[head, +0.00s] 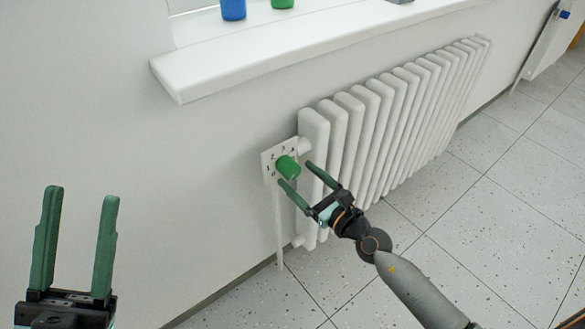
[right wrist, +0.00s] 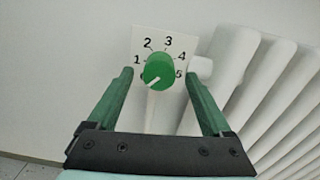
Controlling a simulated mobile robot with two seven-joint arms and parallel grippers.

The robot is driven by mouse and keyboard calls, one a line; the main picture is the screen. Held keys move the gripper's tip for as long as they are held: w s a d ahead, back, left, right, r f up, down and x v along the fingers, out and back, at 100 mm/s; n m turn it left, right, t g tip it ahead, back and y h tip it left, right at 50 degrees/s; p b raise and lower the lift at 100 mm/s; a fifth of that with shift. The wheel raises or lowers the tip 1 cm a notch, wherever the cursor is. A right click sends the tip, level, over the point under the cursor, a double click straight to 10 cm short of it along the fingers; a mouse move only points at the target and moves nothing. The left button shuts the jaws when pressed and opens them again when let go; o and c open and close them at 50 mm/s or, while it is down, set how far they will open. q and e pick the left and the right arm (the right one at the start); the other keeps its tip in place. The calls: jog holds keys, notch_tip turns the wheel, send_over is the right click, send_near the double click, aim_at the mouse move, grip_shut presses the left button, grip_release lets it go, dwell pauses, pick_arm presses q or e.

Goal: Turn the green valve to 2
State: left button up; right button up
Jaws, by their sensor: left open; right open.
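The green valve (head: 288,167) is a round knob on a white number plate (head: 267,160) at the radiator's left end. In the right wrist view the valve (right wrist: 158,68) has a white mark pointing to the lower left, below the 1 and near the plate's low end. The digits 1 to 5 run clockwise around it. My right gripper (head: 295,173) is open, its fingers either side of the valve; whether they touch it I cannot tell. It also shows in the right wrist view (right wrist: 160,72). My left gripper (head: 82,193) is open and empty, away from the valve.
The white ribbed radiator (head: 375,115) extends right from the valve. A white windowsill (head: 250,50) juts out above, bearing a blue cup (head: 233,9) and a green item (head: 282,3). A thin pipe (head: 279,230) runs down below the valve. The tiled floor (head: 480,220) is clear at right.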

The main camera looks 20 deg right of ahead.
aim_at(295, 173)
jog(key=shift+x, duration=1.6)
grip_shut()
